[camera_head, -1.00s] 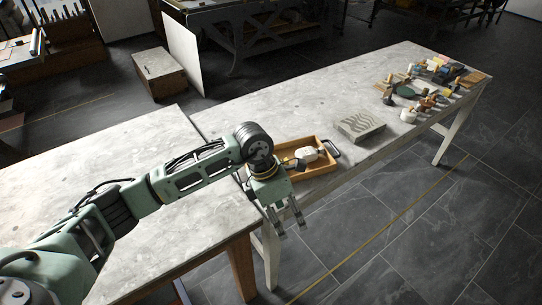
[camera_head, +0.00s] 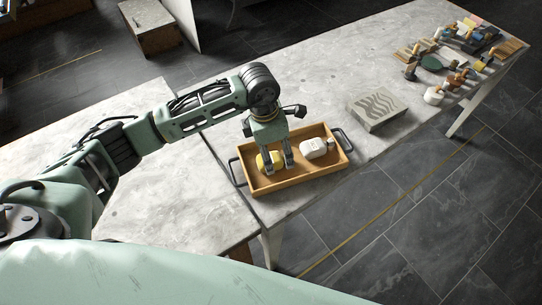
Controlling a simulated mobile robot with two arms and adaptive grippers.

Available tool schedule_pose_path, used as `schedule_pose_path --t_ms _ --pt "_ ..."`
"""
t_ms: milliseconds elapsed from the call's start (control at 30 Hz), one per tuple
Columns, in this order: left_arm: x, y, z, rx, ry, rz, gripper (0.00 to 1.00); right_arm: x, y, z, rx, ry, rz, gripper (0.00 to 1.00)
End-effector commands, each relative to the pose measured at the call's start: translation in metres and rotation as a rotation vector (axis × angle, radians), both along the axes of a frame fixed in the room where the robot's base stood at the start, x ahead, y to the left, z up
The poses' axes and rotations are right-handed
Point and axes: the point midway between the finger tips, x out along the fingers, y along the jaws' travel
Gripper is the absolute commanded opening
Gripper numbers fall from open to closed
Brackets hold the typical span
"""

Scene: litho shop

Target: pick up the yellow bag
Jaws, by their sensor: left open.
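The yellow bag (camera_head: 263,162) lies in the left part of a wooden tray on the long table. It is partly hidden behind the fingers of my left gripper (camera_head: 277,170). My left gripper is open and points down into the tray, with its fingers at the bag. I cannot tell whether they touch it. My right gripper is not in view.
The wooden tray (camera_head: 283,183) has dark handles at both ends and holds a white bag (camera_head: 314,148) to the right. A patterned grey block (camera_head: 376,110) lies beyond it. Several small items and a white jar (camera_head: 433,95) crowd the far right end. The near-left tabletop (camera_head: 170,205) is clear.

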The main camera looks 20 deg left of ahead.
Motion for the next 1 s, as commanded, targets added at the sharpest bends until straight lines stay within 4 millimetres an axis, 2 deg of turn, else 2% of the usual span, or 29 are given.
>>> schedule_pose_path --t_ms 33,100,200,367,500,600,1000 --pt "0.001 0.001 -0.004 0.001 0.004 0.003 0.69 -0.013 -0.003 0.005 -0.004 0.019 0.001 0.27" --pt "0.002 0.003 -0.014 0.001 0.005 0.004 0.69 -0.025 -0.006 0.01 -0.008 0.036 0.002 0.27" --pt "0.005 0.005 -0.03 0.001 0.005 0.004 0.69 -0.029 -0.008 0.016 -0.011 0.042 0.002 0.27" --pt "0.007 0.002 -0.047 -0.001 0.001 0.002 0.69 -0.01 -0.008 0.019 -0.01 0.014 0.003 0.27" --pt "0.008 0.002 -0.05 0.0 -0.001 0.001 0.69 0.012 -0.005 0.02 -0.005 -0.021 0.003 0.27" --pt "0.008 0.002 -0.05 0.0 -0.001 0.001 0.69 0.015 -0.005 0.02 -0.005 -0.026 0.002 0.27" --pt "0.008 0.002 -0.049 0.0 -0.001 0.001 0.35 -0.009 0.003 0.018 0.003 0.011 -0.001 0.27"
